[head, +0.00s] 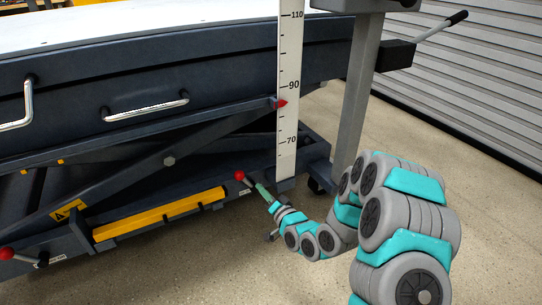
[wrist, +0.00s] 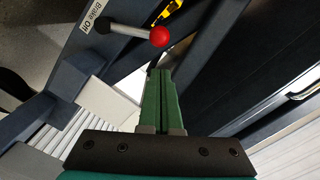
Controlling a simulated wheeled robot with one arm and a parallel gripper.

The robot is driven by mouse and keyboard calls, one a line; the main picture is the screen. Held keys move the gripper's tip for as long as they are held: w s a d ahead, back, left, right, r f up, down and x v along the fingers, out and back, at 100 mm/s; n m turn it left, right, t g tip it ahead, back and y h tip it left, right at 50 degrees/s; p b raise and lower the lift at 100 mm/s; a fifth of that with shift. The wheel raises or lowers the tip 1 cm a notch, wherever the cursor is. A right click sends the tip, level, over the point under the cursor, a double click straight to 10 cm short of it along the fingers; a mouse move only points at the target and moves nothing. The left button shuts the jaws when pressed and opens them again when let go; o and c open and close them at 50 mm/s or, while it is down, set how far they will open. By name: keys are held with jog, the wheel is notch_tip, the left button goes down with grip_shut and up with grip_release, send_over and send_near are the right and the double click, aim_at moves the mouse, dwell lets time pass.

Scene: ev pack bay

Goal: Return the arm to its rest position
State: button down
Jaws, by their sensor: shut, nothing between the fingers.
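My arm reaches in from the lower right in the head view, bent low beside the lift table. My gripper (head: 262,190) is at its far end, close to a lever with a red ball knob (head: 239,175). In the wrist view my gripper (wrist: 159,75) shows two green fingers shut together with nothing between them. The red knob (wrist: 160,36) lies just beyond the fingertips there, on a grey lever by a label that reads "Brake" (wrist: 92,17). I cannot tell whether the fingertips touch the knob.
The dark lift table (head: 200,80) with metal handles (head: 145,110) fills the left. A height scale (head: 288,90) and a grey post (head: 358,90) stand close behind my arm. A second red-knobbed lever (head: 8,253) is at lower left. Open floor (head: 440,150) lies to the right, before a shutter (head: 490,60).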

jog(key=s+d+r+n+g+h+p, duration=0.25)
jog(key=s+d+r+g+h, duration=0.2)
jog(key=s+d, duration=0.45)
jog(key=s+d+r+n+g+h+p, duration=0.1)
jog(key=s+d+r+g+h+p, duration=0.2)
jog(key=s+d+r+g+h, duration=0.5)
jog(key=s+d+r+g+p, duration=0.1)
jog(key=s+d+r, duration=0.1)
jog(key=s, duration=0.8)
jog(key=s+d+r+g+y+p, duration=0.1)
jog(key=s+d+r, duration=0.2)
jog(key=s, duration=0.7)
jog(key=s+d+r+g+y+p, duration=0.1)
jog(key=s+r, duration=0.3)
jog(key=s, duration=0.6)
jog(key=shift+d+r+p, duration=0.3)
jog(key=shift+d+p, duration=0.1)
jog(key=shift+d, duration=0.35)
jog(key=shift+w, duration=0.1)
